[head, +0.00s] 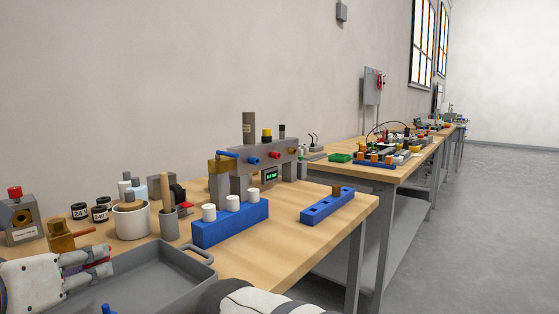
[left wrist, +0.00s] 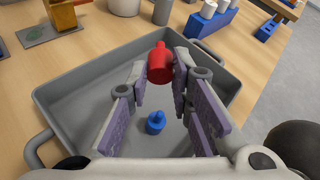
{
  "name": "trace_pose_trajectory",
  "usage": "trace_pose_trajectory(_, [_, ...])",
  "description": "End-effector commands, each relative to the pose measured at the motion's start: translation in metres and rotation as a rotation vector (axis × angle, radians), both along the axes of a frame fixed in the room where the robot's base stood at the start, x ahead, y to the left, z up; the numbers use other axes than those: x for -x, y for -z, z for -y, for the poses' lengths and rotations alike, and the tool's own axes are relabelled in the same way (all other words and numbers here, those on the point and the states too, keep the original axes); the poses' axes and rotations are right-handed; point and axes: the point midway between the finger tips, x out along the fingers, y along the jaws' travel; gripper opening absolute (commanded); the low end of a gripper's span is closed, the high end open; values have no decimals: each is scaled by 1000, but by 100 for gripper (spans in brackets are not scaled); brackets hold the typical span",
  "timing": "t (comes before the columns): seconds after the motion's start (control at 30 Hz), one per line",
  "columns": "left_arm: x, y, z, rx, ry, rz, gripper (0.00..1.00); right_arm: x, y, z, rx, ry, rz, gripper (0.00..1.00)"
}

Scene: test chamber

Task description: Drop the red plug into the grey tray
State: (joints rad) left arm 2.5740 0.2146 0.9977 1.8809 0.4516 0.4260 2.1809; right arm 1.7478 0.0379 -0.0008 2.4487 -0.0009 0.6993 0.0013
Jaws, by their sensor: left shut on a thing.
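The red plug (left wrist: 160,62) is held between the fingertips of my left gripper (left wrist: 161,72). It is over the far part of the grey tray (left wrist: 88,82) in the left wrist view, apart from the tray floor as far as I can tell. In the head view my left gripper (head: 103,261) comes in from the left at the grey tray (head: 165,271), with a bit of red showing between its fingers. A blue plug (left wrist: 155,122) lies in the tray. My right gripper is not in view.
Behind the tray stand a white pot (head: 131,221), a grey cylinder with a wooden handle (head: 169,222) and a blue block with white pegs (head: 231,224). A brown fixture (head: 67,237) is near my left gripper.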

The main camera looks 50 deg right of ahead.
Motion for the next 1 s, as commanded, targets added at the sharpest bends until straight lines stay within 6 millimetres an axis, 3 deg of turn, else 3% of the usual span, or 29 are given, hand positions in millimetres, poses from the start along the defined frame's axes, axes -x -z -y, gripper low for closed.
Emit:
trace_pose_trajectory(0.1, [0,-2,0,0,0,3,0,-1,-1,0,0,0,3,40])
trace_pose_trajectory(0.13, [0,-2,0,0,0,3,24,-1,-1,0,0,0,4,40])
trace_pose_trajectory(0.2, [0,-2,0,0,0,3,40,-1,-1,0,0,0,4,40])
trace_pose_trajectory(0.23, [0,-2,0,0,0,3,43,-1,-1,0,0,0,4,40])
trace_pose_trajectory(0.57, [3,-5,-4,1,-1,3,43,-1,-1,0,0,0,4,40])
trace_pose_trajectory(1.0, [66,-43,-75,2,-1,5,43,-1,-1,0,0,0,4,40])
